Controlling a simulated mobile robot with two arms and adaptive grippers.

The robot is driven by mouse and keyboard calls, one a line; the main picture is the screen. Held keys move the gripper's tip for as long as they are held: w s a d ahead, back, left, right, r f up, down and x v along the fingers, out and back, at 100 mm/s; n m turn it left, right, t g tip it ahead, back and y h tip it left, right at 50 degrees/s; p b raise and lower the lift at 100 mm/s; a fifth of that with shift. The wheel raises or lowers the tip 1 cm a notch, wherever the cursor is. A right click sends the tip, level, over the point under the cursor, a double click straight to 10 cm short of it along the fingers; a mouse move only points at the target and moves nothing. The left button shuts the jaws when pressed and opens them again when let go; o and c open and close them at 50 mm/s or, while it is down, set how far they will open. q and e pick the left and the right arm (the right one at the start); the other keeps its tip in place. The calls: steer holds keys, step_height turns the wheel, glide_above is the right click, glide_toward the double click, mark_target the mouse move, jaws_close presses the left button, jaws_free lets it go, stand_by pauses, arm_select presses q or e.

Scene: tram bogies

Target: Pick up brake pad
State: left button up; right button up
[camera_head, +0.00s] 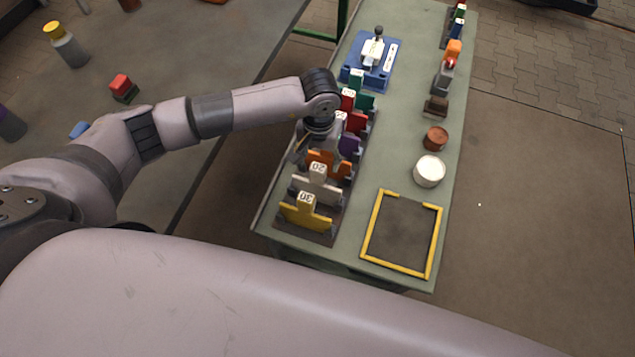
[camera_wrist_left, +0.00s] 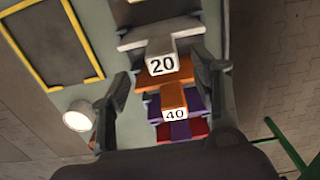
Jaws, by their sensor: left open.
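Several coloured brake pads with numbered tabs stand in a row in a dark rack (camera_head: 318,235) on the green table. The yellow pad (camera_head: 306,215) marked 30 is nearest, then the grey-white pad (camera_head: 317,188) marked 20, the orange pad (camera_head: 322,160), and purple, red and green ones. My left gripper (camera_head: 312,143) is above the row, partly hiding the pads. In the left wrist view the open fingers (camera_wrist_left: 162,72) are on either side of the row, with the orange pad marked 40 (camera_wrist_left: 174,98) and the grey-white pad (camera_wrist_left: 160,50) between or beyond them. Nothing is held.
A yellow-edged dark square (camera_head: 402,235) is at the table's near right. A white round thing (camera_head: 429,171), a brown cylinder (camera_head: 435,138) and several small parts line the right edge. A blue fixture (camera_head: 371,62) stands at the back. Another grey table (camera_head: 190,70) is at left.

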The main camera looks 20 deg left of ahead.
mark_target(317, 170)
arm_select(q)
steer(key=shift+f, duration=1)
step_height(317, 170, down, 4)
steer(key=shift+s+a+r+p, duration=0.1)
steer(key=shift+s+r+p, duration=0.1)
steer(key=shift+p, duration=0.55)
steer(key=shift+w+f, duration=0.1)
steer(key=shift+f, duration=0.45)
arm_select(e)
steer(key=shift+w+a+r, duration=0.25)
steer(key=shift+w+r, duration=0.4)
steer(key=shift+r, duration=0.15)
arm_select(q)
steer(key=shift+c, duration=0.4)
steer(key=c, duration=1.1)
jaws_close()
arm_select(e)
steer(key=shift+w+d, duration=0.1)
steer(key=shift+w, duration=0.15)
arm_select(q)
steer(key=shift+w+r, duration=0.1)
steer(key=shift+r, duration=0.05)
